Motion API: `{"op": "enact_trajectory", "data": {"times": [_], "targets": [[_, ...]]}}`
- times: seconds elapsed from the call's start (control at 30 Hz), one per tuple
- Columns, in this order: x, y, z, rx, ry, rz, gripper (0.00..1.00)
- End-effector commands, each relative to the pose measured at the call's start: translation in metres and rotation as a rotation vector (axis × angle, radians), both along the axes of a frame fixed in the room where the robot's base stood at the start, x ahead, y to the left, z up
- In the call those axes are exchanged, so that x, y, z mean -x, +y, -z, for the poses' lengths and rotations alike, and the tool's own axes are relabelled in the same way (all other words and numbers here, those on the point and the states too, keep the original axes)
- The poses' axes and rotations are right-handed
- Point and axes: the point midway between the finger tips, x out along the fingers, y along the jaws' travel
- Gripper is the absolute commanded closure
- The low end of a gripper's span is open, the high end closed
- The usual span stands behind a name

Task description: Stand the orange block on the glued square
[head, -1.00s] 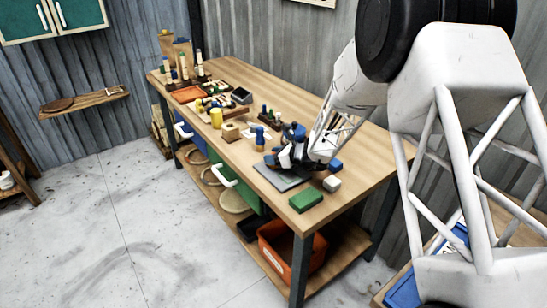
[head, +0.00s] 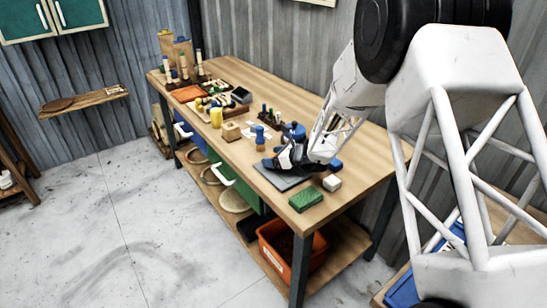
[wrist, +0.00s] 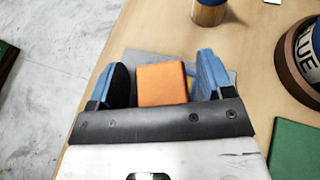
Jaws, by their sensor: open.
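The orange block (wrist: 161,84) shows in the wrist view between the two blue fingers of my gripper (wrist: 163,66). The gripper is open, with a gap on each side of the block. A grey plate (wrist: 146,57) lies under and beyond them; it also shows in the head view (head: 284,181). A small yellow patch (wrist: 190,84) shows just right of the block; I cannot tell if it is the glued square. In the head view my gripper (head: 272,163) is low over the plate and hides the orange block.
A round brown-rimmed container with "LUE" lettering (wrist: 308,45) stands at right. Several tools and a yellow cup (head: 216,118) stand farther along the bench.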

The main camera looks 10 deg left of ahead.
Motion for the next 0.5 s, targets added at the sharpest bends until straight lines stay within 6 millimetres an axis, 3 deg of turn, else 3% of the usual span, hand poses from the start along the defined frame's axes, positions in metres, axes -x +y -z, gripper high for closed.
{"op": "enact_trajectory", "data": {"times": [0.27,0.5], "targets": [[0.004,-0.009,-0.007,0.0,0.0,0.0,0.26],[0.014,-0.036,-0.019,0.0,-0.002,0.001,0.26]]}}
